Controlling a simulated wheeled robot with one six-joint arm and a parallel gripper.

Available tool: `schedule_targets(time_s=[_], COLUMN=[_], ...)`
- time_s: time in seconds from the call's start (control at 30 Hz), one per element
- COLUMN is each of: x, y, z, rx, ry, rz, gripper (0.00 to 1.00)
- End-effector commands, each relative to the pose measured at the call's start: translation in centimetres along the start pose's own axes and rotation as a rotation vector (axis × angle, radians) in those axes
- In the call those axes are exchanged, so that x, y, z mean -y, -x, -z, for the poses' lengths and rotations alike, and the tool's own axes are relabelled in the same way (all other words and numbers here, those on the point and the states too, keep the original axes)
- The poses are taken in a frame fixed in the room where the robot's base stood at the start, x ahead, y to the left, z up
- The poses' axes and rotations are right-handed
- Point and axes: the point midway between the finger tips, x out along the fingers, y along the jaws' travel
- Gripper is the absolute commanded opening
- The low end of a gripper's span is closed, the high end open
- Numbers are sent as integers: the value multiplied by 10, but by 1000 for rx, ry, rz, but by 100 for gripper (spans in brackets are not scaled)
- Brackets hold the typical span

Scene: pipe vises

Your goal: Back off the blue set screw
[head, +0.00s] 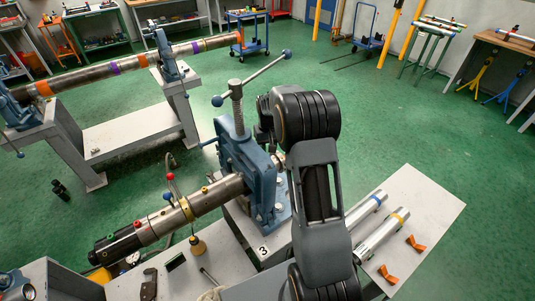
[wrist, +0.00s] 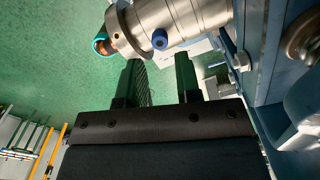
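In the wrist view a steel pipe (wrist: 182,18) with a metal collar (wrist: 126,33) runs across the top. A small dark blue screw head (wrist: 159,39) sticks out from its side. My gripper (wrist: 161,68) is open, its two fingers apart with nothing between them. The screw head lies just beyond the gap between the fingertips. In the head view my arm hides my gripper and this screw. There, a blue ball (head: 166,196) shows near a yellow ring on the pipe's near part, left of the blue vise (head: 247,165).
The vise body (wrist: 271,45) stands close on the right in the wrist view, with another blue knob (wrist: 241,61) beside it. A teal-rimmed end (wrist: 101,43) is at the collar's left. In the head view, a pale table (head: 432,197) carries pipes and orange pieces.

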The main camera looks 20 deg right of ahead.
Motion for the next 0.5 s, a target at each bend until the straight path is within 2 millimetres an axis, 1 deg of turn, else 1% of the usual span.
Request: schedule_targets(time_s=[0.1, 0.23, 0.4, 0.5], x=[0, 0, 0, 0], y=[-16, -31, -43, -46], z=[-1, -1, -1, -1], rx=[5, 3, 2, 1], ry=[0, -1, -1, -1], rz=[0, 0, 0, 0], gripper=[32, 32, 32, 32])
